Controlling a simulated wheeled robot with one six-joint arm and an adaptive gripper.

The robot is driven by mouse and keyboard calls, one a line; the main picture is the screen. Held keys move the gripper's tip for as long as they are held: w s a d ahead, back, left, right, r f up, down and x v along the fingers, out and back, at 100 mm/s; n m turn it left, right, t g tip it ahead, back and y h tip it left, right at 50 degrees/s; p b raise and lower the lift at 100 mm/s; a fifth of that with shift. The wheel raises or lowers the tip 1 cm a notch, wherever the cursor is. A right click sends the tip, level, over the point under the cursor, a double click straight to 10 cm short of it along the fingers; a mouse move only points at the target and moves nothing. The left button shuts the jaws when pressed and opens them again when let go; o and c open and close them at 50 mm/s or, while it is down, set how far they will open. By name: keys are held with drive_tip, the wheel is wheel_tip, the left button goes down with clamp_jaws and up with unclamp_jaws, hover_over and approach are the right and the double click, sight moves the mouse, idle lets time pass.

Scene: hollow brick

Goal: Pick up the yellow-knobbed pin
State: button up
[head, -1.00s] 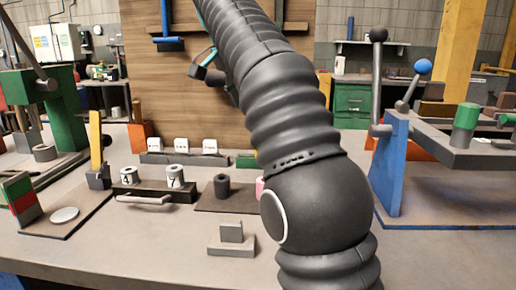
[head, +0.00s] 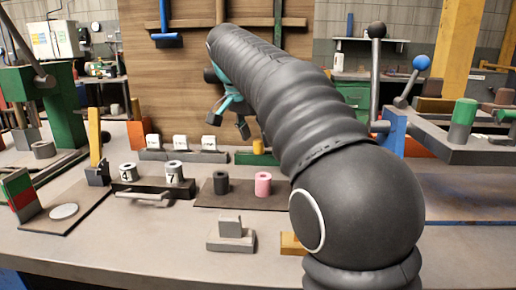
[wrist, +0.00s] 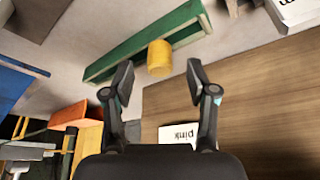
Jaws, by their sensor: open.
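The yellow-knobbed pin shows as a short yellow cylinder (head: 258,146) standing at a green block (head: 272,158) near the back of the bench. In the wrist view the yellow knob (wrist: 160,58) lies just beyond and between my fingertips, against the long green block (wrist: 130,47). Any shaft below the knob is hidden. My gripper (head: 229,124) hangs above the bench, up and to the left of the knob in the head view. In the wrist view my gripper (wrist: 160,78) is open and empty, with its fingers apart.
White labelled blocks (head: 180,142) stand on a grey rail left of the green block. A black cylinder (head: 221,183) and a pink cylinder (head: 263,184) stand in front. A wooden board (head: 165,90) rises behind. A blue stand (head: 393,132) is at the right.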

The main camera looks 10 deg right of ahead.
drive_tip(key=shift+x, duration=0.95)
clamp_jaws()
drive_tip(key=shift+r, duration=0.15)
drive_tip(key=shift+r, duration=0.6)
wheel_tip(320, 180, up, 3)
drive_tip(key=shift+s+d+r, duration=0.1)
drive_tip(key=shift+s+d, duration=0.05)
drive_tip(key=s+d+r, duration=0.6)
drive_tip(key=s+d, duration=0.1)
drive_tip(key=d, duration=0.1)
drive_tip(key=shift+d+r, duration=0.2)
drive_tip(key=shift+d, duration=0.1)
drive_tip(key=shift+s, duration=0.15)
